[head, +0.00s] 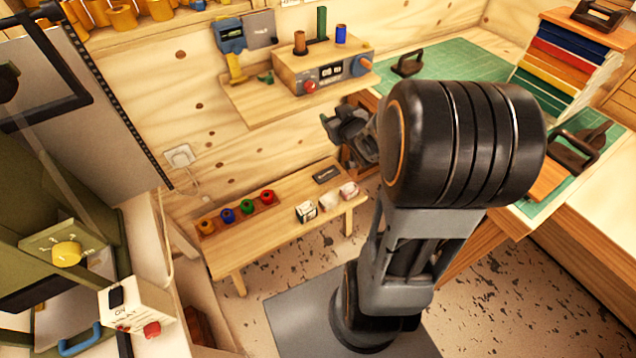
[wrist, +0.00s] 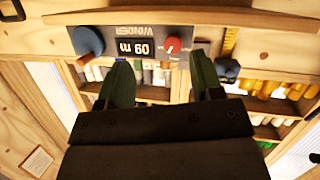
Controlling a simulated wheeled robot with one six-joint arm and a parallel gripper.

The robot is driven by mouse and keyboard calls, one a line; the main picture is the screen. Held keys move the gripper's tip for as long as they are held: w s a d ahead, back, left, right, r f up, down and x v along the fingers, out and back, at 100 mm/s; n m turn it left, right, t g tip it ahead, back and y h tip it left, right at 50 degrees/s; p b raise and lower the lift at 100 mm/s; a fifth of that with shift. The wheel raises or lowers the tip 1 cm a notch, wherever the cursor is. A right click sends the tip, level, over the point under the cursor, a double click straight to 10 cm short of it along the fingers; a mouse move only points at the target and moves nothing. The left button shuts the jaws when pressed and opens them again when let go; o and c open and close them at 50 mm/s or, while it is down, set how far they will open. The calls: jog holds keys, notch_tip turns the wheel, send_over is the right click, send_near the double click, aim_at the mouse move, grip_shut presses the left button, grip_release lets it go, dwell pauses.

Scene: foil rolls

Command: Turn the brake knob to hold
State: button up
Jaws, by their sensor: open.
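The winder box (head: 325,68) stands on a wooden wall shelf, with a lit display on its front. A small red knob (head: 310,87) is on the left of that front and a larger blue knob (head: 361,65) on the right. The wrist view shows the front upside down, with the red knob (wrist: 171,46) between and beyond my fingertips and the blue knob (wrist: 88,40) to the left. No brake label or knob setting is readable. My gripper (wrist: 160,75) is open and empty, apart from the winder. In the head view my gripper (head: 347,124) is below the shelf's right end.
A low bench (head: 285,215) with coloured rolls and small packs stands below. A green cutting mat (head: 450,60) with black-handled tools lies to the right. At left is a machine with a yellow knob (head: 67,254) and a box with a red button (head: 152,329).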

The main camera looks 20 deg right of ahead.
jog(key=s+a+f+m+g+y+b, duration=0.1)
jog(key=s+a+f+g+b, duration=0.1)
jog(key=s+a+g, duration=0.8)
jog(key=shift+s+a+f+b, duration=0.15)
jog(key=shift+s+a+b, duration=0.8)
jog(key=shift+s, duration=1.85)
jog(key=shift+a+p, duration=0.2)
jog(key=shift+p, duration=0.1)
